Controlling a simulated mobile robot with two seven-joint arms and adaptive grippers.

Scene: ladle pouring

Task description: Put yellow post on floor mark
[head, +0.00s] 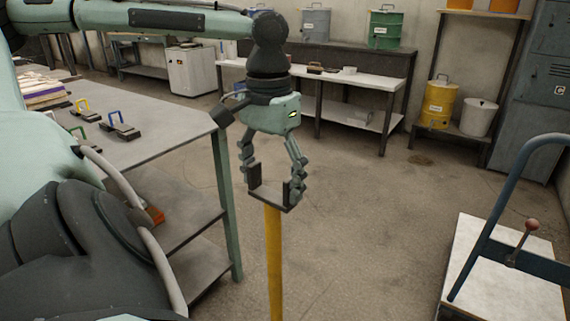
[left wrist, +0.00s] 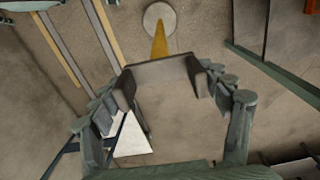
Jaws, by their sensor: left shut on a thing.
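The yellow post (head: 274,262) hangs upright below my left gripper (head: 270,190) in the head view, its lower end cut off by the frame. Its top is a dark U-shaped bracket (head: 268,199), and my left gripper is shut on it. In the left wrist view the bracket (left wrist: 160,72) spans between the fingers (left wrist: 165,95), and the yellow post (left wrist: 159,42) narrows toward a pale round disc (left wrist: 160,17). I cannot tell whether the disc touches the floor. I cannot make out a floor mark. My right gripper is not in view.
A grey worktable (head: 150,150) with small coloured-handled tools stands at left. A cart with a blue handle (head: 480,240) and white platform (head: 515,275) stands at right. Open floor (head: 370,220) lies between them. A white-topped bench (head: 345,80) and yellow can (head: 438,103) are behind.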

